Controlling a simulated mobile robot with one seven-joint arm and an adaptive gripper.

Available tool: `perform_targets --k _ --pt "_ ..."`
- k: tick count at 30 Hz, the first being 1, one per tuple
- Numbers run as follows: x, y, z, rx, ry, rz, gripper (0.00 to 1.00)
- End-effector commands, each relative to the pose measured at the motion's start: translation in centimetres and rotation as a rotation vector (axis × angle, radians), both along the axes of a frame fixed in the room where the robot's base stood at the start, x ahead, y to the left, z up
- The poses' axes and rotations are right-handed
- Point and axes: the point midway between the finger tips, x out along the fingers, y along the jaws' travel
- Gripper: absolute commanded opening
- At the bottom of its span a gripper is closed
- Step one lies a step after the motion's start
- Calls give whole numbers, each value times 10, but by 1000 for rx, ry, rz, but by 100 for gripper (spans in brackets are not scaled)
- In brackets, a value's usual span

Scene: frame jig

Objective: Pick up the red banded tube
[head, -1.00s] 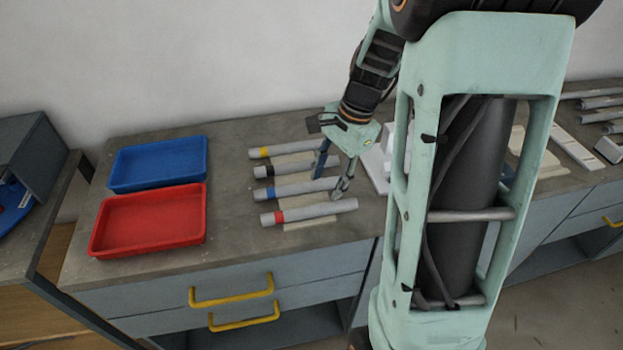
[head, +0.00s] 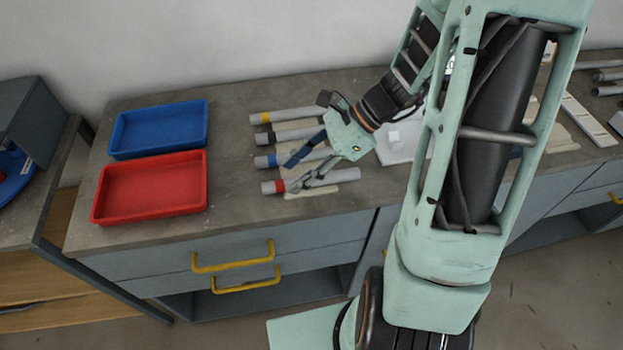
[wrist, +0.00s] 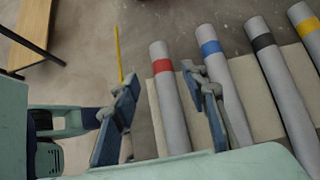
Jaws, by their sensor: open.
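The red banded tube (head: 318,179) is grey with a red band near its left end. It lies nearest the counter's front edge, on a pale pad. In the wrist view the red banded tube (wrist: 169,105) runs between the two fingers of my gripper (wrist: 160,90), closer to the right finger. My gripper (head: 285,172) is open, reaching down from the right over the tubes. It holds nothing. In the head view its fingers hide part of the red banded tube. I cannot tell whether a finger touches it.
Blue (head: 293,159), black (wrist: 280,90) and yellow (wrist: 307,30) banded tubes lie parallel behind the red one. The blue one is close beside my right finger in the wrist view. A red tray (head: 150,214) and a blue tray (head: 160,155) stand on the left.

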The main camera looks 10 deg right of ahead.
Motion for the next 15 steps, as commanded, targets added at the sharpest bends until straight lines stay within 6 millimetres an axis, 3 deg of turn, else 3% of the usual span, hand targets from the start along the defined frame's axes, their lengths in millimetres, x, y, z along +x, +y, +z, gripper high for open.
perform_targets --k 7,15 --pt "3 28 -24 1 3 3 41" --pt "4 34 -31 -1 -1 1 41"
